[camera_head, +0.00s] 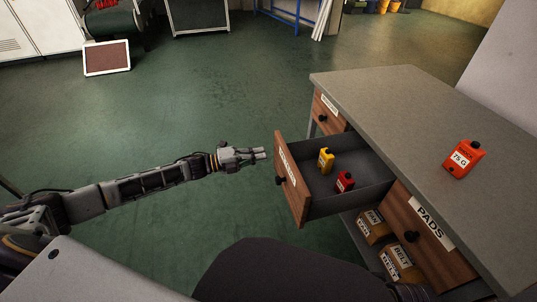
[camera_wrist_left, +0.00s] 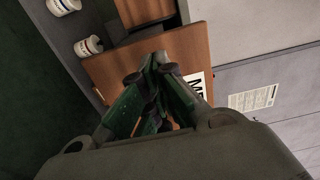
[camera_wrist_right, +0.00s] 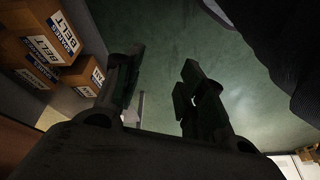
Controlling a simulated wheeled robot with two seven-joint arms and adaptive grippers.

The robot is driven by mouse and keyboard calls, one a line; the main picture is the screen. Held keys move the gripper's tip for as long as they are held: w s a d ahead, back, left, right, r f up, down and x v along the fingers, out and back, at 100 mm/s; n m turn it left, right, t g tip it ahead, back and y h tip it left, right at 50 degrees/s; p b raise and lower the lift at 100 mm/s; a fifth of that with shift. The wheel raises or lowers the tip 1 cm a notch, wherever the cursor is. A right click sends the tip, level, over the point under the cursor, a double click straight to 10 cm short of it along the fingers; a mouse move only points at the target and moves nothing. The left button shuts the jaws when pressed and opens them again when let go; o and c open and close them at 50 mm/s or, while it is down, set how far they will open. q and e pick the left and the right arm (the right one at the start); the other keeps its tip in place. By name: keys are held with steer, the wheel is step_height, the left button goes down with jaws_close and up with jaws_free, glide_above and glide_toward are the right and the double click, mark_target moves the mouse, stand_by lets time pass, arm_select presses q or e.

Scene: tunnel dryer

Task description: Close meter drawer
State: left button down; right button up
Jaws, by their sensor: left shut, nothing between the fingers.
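The meter drawer (camera_head: 345,200) is pulled out of the grey-topped bench, with its wooden front (camera_head: 292,180) facing left and a dark knob on it. A yellow and a red item lie inside it. My left gripper (camera_head: 262,154) is shut and empty, just left of the drawer front in the head view. In the left wrist view, the closed fingers (camera_wrist_left: 155,110) overlap the wooden front (camera_wrist_left: 188,48) and its partly hidden label; contact cannot be told. My right gripper (camera_wrist_right: 158,95) has its fingers apart and empty, near the belt boxes; it is not visible in the head view.
A drawer labelled PADS (camera_head: 425,235) is shut at the near side, and another shut drawer (camera_head: 327,112) is beyond. Belt boxes (camera_head: 400,265) sit on the shelf below. A red-orange 75 G item (camera_head: 464,158) stands on the bench top (camera_head: 400,105).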

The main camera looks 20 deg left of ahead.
mark_target(276, 151)
arm_select(q)
steer(key=shift+b+x, duration=0.4)
steer(key=shift+x, duration=1.35)
steer(key=shift+d, duration=0.1)
arm_select(e)
steer(key=shift+w+a+f+y, duration=0.15)
steer(key=shift+a+f, duration=0.1)
steer(key=shift+f, duration=0.4)
steer(key=shift+w+a+f+y, duration=0.15)
steer(key=shift+a+f, duration=0.1)
steer(key=shift+f, duration=0.35)
arm_select(q)
steer(key=shift+w+d, duration=0.15)
arm_select(e)
steer(key=shift+d+r, duration=0.1)
